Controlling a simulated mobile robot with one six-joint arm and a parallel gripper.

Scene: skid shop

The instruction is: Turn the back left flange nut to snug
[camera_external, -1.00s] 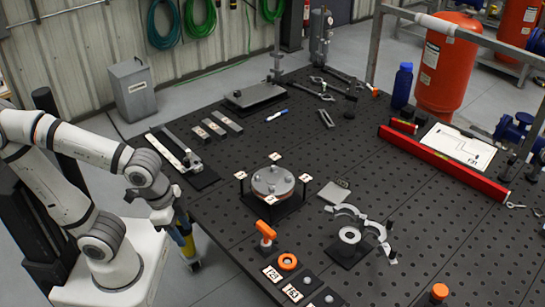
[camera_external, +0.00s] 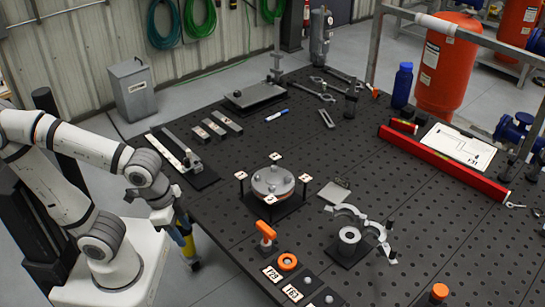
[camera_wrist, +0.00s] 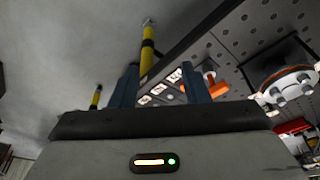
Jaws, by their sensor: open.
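The round grey flange (camera_external: 272,182) with an orange-brown edge sits on a dark stand at the near middle of the black table. White tags stand around it, and small nuts and bolt ends show on its top. The back left nut is too small to make out clearly. In the wrist view the flange (camera_wrist: 290,84) is at the right edge, with several bolt ends visible. My gripper (camera_external: 183,226) hangs beside the table's left edge, left of and well apart from the flange. Its two blue fingers (camera_wrist: 157,84) are apart, with nothing seen held between them.
An orange T-shaped handle (camera_external: 265,233) and an orange ring (camera_external: 287,261) stand at the front edge. A grey clamp-like fixture (camera_external: 357,232) is right of the flange. A long red level (camera_external: 440,165) lies further right. A yellow-black post (camera_wrist: 147,50) shows past my fingers.

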